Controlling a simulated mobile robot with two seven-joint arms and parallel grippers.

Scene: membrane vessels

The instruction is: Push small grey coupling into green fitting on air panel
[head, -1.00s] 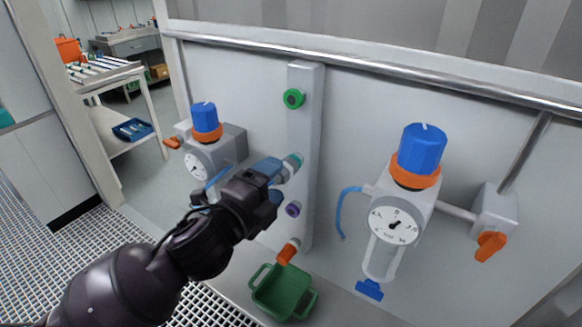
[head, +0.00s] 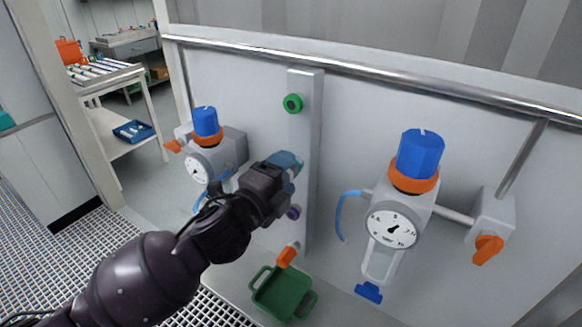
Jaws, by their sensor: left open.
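The green fitting (head: 293,103) sits near the top of the upright grey panel strip (head: 309,150), and its dark centre faces out with nothing in it. My left gripper (head: 288,163) has blue fingertips and is open at the strip, below the green fitting. Its fingers cover the place where a teal fitting with a pale grey part showed earlier. I cannot tell whether they touch it. The small grey coupling is not clearly seen and may be hidden by the fingers. My right gripper is not in view.
A purple fitting (head: 293,212) and an orange piece (head: 287,257) are lower on the strip. A green bin (head: 282,293) stands below. Blue-knobbed regulators flank the strip, left (head: 207,122) and right (head: 419,153). A blue hose (head: 341,215) curves right of the strip.

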